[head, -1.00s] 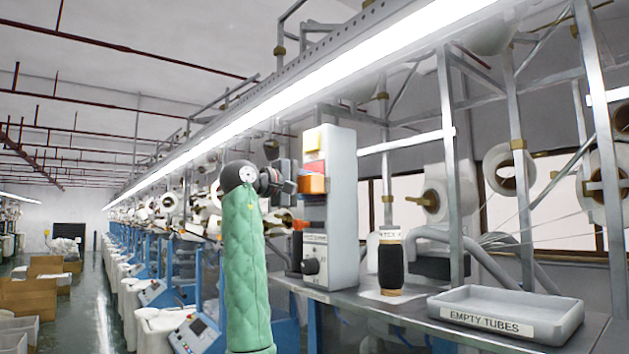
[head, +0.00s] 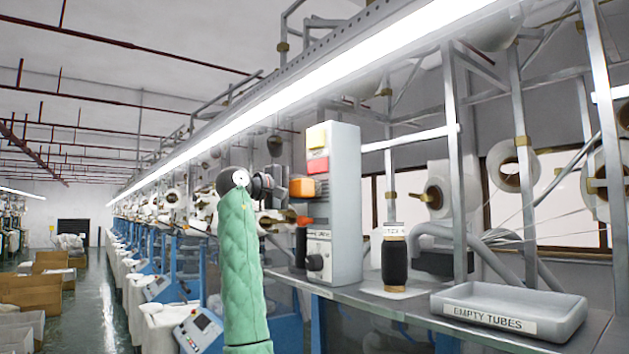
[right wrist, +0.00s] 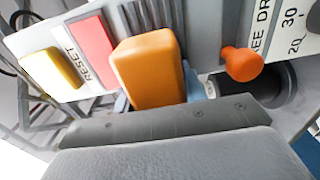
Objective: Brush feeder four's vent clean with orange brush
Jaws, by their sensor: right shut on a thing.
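The grey feeder box (head: 345,200) stands upright on the bench. The orange brush (head: 302,187) is in my right gripper (head: 284,188), in front of the box's left face. In the right wrist view the brush is an orange block (right wrist: 148,68) just beyond the dark gripper (right wrist: 165,122). A slotted vent (right wrist: 152,14) shows on the panel behind it, between the red button and the dial side. The brush hides part of the slots. I cannot tell whether its bristles touch them. My left gripper is out of view.
A yellow button (right wrist: 52,70), a red button (right wrist: 91,50) labelled RESET and an orange knob (right wrist: 243,63) flank the vent. A black yarn cone (head: 394,262) and a grey EMPTY TUBES tray (head: 508,303) stand right of the box.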

